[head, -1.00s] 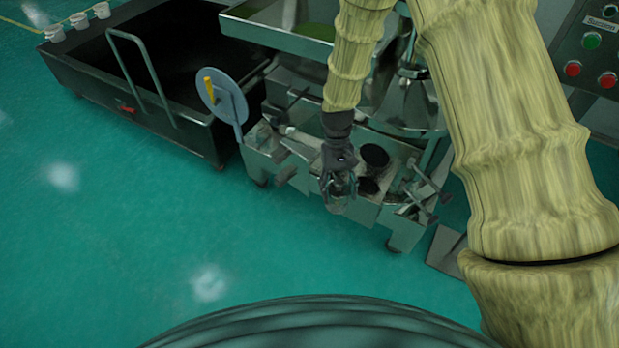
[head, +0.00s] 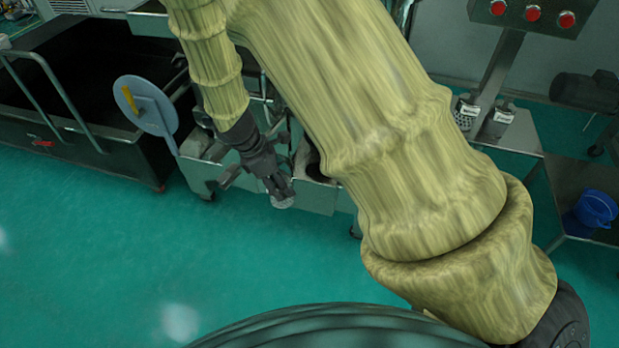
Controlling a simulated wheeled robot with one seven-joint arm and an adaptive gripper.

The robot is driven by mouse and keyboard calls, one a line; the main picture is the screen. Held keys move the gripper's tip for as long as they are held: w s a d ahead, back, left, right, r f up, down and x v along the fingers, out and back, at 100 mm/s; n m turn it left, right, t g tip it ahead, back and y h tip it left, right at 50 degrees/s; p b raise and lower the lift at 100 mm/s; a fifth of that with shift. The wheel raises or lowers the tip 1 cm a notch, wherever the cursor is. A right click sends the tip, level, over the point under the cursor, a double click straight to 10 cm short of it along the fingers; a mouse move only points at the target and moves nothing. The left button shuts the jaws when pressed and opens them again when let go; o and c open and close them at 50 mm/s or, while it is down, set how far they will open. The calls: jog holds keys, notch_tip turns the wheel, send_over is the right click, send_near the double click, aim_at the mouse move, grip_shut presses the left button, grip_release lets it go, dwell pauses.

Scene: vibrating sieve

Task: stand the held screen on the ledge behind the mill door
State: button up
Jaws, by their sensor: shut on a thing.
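My gripper (head: 279,191) points down and to the right, in front of the machine's lower body. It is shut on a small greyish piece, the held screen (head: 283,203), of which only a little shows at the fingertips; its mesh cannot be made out. The mill door appears to be the round grey disc (head: 155,112) with a yellow handle (head: 128,99), standing open to the left of my gripper. The ledge behind it cannot be told apart. My arm hides much of the mill.
A dark wheeled bin (head: 115,150) stands at the left. A side stand at the right carries two small perforated pieces (head: 466,112) (head: 497,121) under a red-button control box (head: 535,14). A blue jug (head: 597,208) sits on a low shelf. The green floor in front is clear.

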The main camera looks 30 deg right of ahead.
jog(key=n+b, duration=0.1)
jog(key=d+f+n+t+b, duration=0.1)
jog(key=n, duration=0.1)
jog(key=shift+s+d, duration=0.25)
jog(key=shift+s, duration=0.15)
jog(key=shift+w+d+r+n, duration=0.15)
jog(key=shift+w+d+n, duration=0.05)
jog(key=shift+d+n, duration=0.2)
jog(key=w+d, duration=1.2)
jog(key=d, duration=0.2)
jog(key=shift+w+d+f, duration=0.15)
jog(key=shift+d+f, duration=0.05)
jog(key=shift+f, duration=1.55)
jog(key=shift+w+d+f, duration=0.1)
jog(key=shift+d+f, duration=0.05)
jog(key=shift+f, duration=1.6)
jog(key=shift+f, duration=0.1)
jog(key=o, duration=1.3)
jog(key=shift+c, duration=0.2)
jog(key=shift+b, duration=0.3)
